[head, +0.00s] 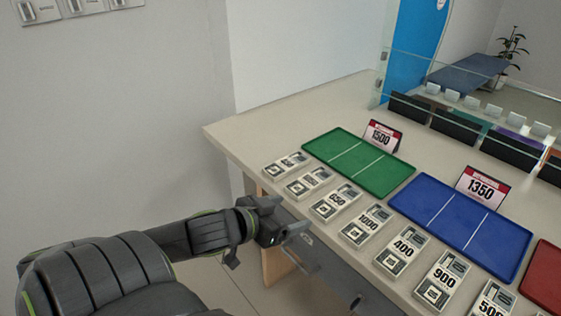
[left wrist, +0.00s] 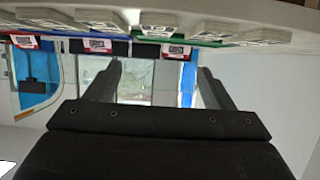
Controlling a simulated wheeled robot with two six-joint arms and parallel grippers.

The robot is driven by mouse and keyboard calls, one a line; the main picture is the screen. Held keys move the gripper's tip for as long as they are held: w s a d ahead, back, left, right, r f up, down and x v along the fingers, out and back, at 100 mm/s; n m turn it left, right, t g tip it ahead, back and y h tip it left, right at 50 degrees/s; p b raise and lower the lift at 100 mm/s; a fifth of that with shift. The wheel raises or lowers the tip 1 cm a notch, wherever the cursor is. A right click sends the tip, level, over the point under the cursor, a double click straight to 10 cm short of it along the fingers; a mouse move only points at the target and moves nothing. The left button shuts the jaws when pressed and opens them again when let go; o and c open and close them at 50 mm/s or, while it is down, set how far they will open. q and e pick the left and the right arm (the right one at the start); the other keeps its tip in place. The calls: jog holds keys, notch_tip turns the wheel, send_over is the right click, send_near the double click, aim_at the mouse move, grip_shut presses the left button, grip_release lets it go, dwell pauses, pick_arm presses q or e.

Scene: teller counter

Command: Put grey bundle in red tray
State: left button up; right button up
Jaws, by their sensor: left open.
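Several grey-white note bundles lie in a row along the counter's front edge, among them one marked 1000 (head: 367,227), one marked 400 (head: 402,251), one marked 900 (head: 435,281) and one marked 500 (head: 490,301). They look alike in colour, so I cannot tell which is the grey bundle. The red tray (head: 545,280) is cut off at the right edge of the head view. My left gripper (head: 288,217) is open and empty, in front of the counter edge near the left bundles. In the left wrist view its fingers (left wrist: 158,85) stand apart with nothing between them. My right gripper does not show.
A green tray (head: 360,163) with a 1500 sign (head: 382,136) and a blue tray (head: 463,226) with a 1350 sign (head: 483,188) lie behind the bundles. Both trays look empty. A glass screen (head: 460,92) and dark holders stand at the back. The counter's left end is bare.

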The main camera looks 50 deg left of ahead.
pick_arm(q)
jog(key=shift+s, duration=0.1)
